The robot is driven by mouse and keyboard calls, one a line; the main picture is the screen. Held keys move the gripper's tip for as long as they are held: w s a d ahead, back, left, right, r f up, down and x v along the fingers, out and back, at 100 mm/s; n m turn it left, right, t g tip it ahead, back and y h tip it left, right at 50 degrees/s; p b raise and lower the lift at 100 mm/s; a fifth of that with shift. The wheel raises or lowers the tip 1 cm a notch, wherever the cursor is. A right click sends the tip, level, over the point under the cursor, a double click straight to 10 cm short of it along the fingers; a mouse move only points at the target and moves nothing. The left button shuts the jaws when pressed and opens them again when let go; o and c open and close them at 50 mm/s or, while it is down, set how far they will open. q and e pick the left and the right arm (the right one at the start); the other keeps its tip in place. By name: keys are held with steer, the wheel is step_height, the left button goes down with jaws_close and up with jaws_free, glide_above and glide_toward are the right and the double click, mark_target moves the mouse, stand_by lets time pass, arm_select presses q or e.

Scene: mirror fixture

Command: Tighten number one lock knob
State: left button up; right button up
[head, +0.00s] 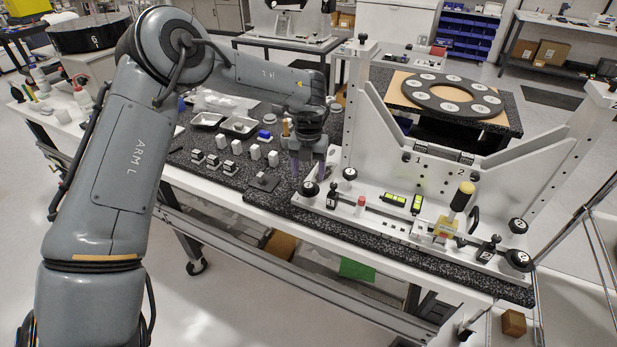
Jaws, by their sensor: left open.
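The white mirror fixture (405,213) stands on the dark speckled table, with its panel marked 1 and 2. A round black knob (310,188) sits at its front left corner, and another black knob (350,174) is just behind it. A small upright black clamp piece (332,196) is beside them. I cannot read which of these is number one. My left gripper (306,172) points down just above the front left knob, open, its fingers partly hidden against the dark table. Whether it touches the knob cannot be told. My right gripper is out of view.
White blocks (254,152) and trays (239,127) stand left of my gripper. A dark ring (452,95) lies behind.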

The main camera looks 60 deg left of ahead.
mark_target(308, 185)
arm_select(q)
step_height(308, 185, up, 6)
steer(key=shift+r+p, duration=0.25)
steer(key=shift+p, duration=0.05)
stand_by(0.5)
